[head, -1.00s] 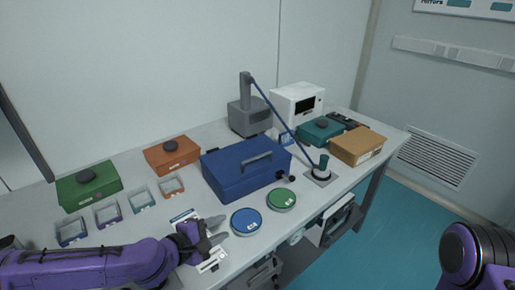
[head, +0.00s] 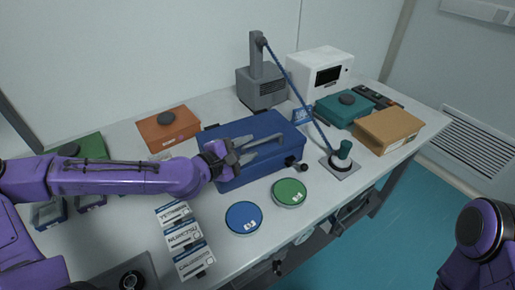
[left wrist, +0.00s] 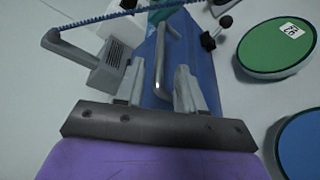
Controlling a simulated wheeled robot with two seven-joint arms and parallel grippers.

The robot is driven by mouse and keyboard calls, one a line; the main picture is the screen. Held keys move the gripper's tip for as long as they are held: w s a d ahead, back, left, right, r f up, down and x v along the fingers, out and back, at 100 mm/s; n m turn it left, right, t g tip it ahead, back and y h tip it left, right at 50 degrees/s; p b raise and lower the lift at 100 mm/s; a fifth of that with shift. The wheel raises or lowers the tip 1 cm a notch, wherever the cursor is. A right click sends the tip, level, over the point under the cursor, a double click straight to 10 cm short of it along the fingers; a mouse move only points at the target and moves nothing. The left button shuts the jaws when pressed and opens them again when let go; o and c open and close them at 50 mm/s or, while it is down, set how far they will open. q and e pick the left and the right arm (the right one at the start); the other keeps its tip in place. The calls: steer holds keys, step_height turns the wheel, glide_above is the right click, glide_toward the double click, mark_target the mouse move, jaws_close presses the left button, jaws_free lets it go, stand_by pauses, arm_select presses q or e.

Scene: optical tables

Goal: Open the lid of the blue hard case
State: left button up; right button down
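The blue hard case (head: 268,122) stands on the table with its lid shut and a bar handle (head: 266,147) on top. It also fills the middle of the left wrist view (left wrist: 200,65). My left gripper (head: 240,151) is over the near left part of the case, by the handle. In the left wrist view its two fingers (left wrist: 158,85) are apart, and the handle (left wrist: 163,50) runs into the gap between them. Whether they touch it I cannot tell. Of my right arm only a purple link shows; its gripper is out of view.
A blue round tin (head: 244,218) and a green one (head: 289,192) lie in front of the case. An orange box (head: 167,125) stands behind left. A grey lamp base (head: 262,88) with a slanting blue arm is behind. Small white boxes (head: 183,237) lie at front left.

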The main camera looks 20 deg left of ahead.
mark_target(254, 144)
arm_select(q)
steer(key=x, duration=0.3)
steer(key=shift+w+f, duration=0.15)
steer(key=shift+w+d, duration=0.3)
steer(key=shift+w, duration=0.05)
steer(key=shift+w, duration=0.1)
steer(key=shift+c, duration=0.3)
jaws_close()
